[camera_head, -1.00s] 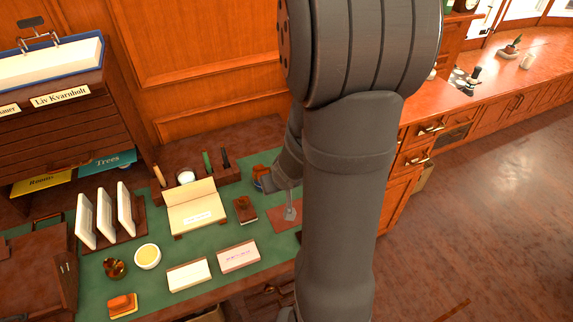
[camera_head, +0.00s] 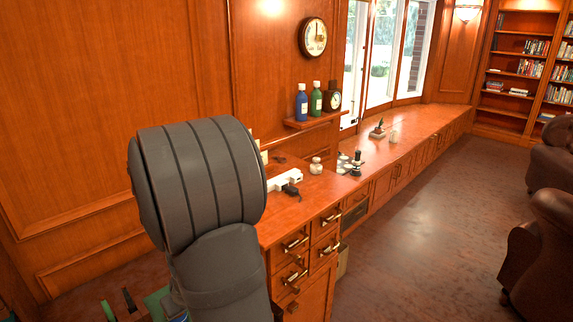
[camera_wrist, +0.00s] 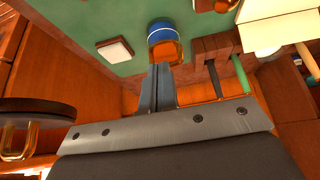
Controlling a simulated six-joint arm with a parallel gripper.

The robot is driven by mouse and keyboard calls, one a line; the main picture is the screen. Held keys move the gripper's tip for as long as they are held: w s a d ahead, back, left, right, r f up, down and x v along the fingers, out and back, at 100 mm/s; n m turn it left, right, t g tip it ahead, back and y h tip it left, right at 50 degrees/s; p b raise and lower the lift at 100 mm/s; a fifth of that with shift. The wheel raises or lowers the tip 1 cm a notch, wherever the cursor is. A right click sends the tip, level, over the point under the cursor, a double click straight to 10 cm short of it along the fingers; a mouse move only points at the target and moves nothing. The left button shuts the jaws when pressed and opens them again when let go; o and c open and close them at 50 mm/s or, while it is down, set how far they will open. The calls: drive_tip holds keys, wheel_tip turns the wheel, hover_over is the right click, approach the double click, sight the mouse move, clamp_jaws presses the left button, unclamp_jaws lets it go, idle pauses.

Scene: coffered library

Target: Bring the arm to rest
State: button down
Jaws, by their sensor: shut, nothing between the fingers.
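My gripper (camera_wrist: 163,86) shows in the wrist view with its two dark fingers together and nothing between them. Its tips point toward the green desk top (camera_wrist: 125,22). In the head view my grey arm fills the lower left, and the gripper itself is hidden or out of frame.
In the wrist view a white-topped block (camera_wrist: 114,49) and a wooden rack (camera_wrist: 222,46) with a green-handled tool (camera_wrist: 240,73) are near. The head view has a drawer cabinet (camera_head: 312,270), a small bottle shelf (camera_head: 315,121), a long counter (camera_head: 420,130) and open floor (camera_head: 420,235).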

drive_tip(key=w+a, duration=0.3)
drive_tip(key=shift+w+a, duration=0.25)
drive_tip(key=shift+s+d+f, duration=0.1)
drive_tip(key=shift+s+f, duration=0.05)
drive_tip(key=shift+f, duration=1.05)
drive_tip(key=shift+r, duration=0.15)
